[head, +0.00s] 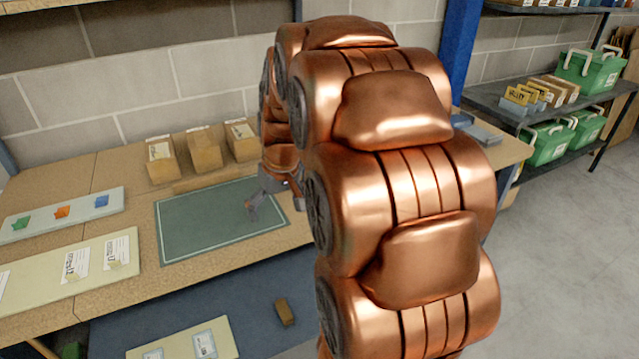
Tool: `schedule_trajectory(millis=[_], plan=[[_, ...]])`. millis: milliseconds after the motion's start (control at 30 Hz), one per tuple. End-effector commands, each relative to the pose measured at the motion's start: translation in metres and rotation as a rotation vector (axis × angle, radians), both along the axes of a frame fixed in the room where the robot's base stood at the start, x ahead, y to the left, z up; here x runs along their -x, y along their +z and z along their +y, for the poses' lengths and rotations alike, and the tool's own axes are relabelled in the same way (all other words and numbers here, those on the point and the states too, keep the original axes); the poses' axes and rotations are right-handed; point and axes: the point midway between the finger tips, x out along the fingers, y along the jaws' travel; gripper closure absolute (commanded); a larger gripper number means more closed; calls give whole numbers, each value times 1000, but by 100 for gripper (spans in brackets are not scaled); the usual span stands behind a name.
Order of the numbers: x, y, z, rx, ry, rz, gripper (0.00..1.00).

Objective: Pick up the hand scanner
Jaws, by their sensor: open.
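My gripper (256,205) is small in the head view, low over the right part of the green mat (195,234) on the workbench. Its grey fingers point down toward the mat, and their gap is hard to make out at this size. I cannot pick out the hand scanner with certainty. It may be hidden by my gripper or by my copper-coloured arm, which covers the middle of the view and the right part of the bench.
Several cardboard boxes (161,162) stand along the wall behind the mat. A pale strip (82,212) with coloured pieces and a labelled board (40,277) lie left. A small brown block (284,312) lies lower down. Green crates (590,72) sit on the right rack.

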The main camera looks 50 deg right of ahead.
Motion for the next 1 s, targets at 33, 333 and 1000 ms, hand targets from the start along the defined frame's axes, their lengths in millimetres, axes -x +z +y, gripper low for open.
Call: schedule_trajectory(millis=[33, 333, 1000], plan=[[-12, -1, -27, 10, -27, -25, 0], [-45, -6, -157, 84, -123, -142, 0], [-59, -39, -202, 115, -148, -171, 0]])
